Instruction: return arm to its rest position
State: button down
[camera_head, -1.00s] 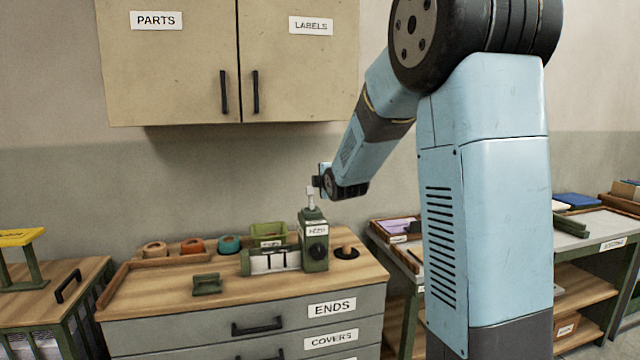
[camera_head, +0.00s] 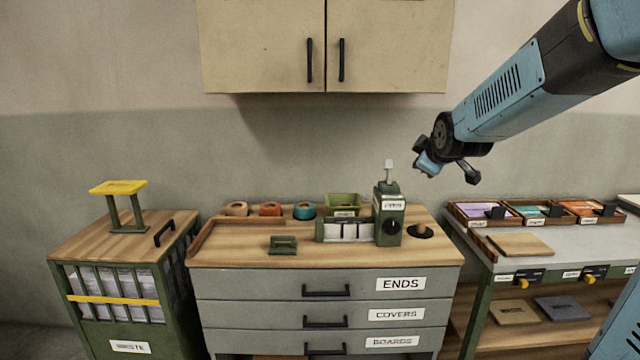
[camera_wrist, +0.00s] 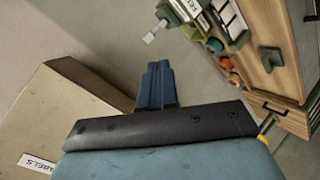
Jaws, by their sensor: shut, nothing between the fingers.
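My blue arm comes in from the upper right of the head view.
A wall cabinet (camera_head: 268,50) hangs above the drawer unit (camera_head: 240,284). Tape rolls (camera_head: 304,210) stand on the worktop. A waste bin (camera_head: 90,330) stands at left. At right a bench (camera_head: 560,250) holds trays of coloured cards. The wall space around my gripper is open.

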jog(key=s+a+f+m+g, duration=0.1)
jog(key=s+m, duration=0.4)
jog(key=s, duration=1)
jog(key=s+a+f+m+g, duration=0.1)
jog(key=s+f+m+g, duration=0.2)
jog(key=s, duration=1.3)
jog(key=m+g, duration=0.2)
jog(key=m, duration=0.1)
jog(key=shift+f+g, duration=0.15)
jog(key=shift+g, duration=0.15)
